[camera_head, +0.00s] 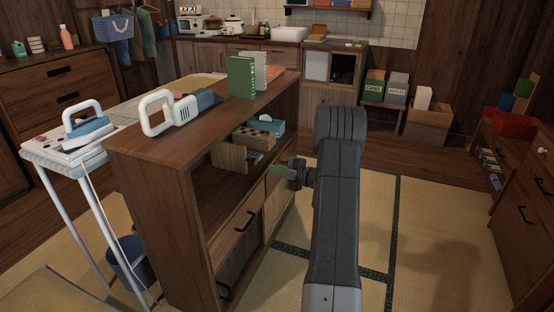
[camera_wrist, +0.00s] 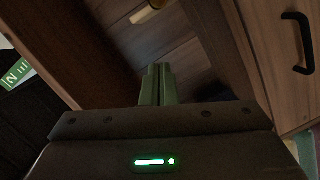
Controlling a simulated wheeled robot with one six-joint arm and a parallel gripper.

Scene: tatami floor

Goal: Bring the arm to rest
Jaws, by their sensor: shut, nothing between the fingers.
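My arm (camera_head: 338,220) rises in the middle of the head view, dark grey, bent at its top. My gripper (camera_head: 279,170) points left from it, toward the open shelf of the wooden cabinet (camera_head: 157,150). In the wrist view my gripper (camera_wrist: 158,84) shows two green fingers pressed together, with nothing between them. Behind the fingers is dark wood of the cabinet. Whether the fingertips touch the cabinet I cannot tell.
On the cabinet top stand a white-handled device (camera_head: 168,113) and a green book (camera_head: 241,77). A tissue box (camera_head: 266,123) sits on its shelf. An ironing board (camera_head: 62,153) with an iron (camera_head: 88,125) stands left. Tatami floor (camera_head: 430,230) is clear to the right.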

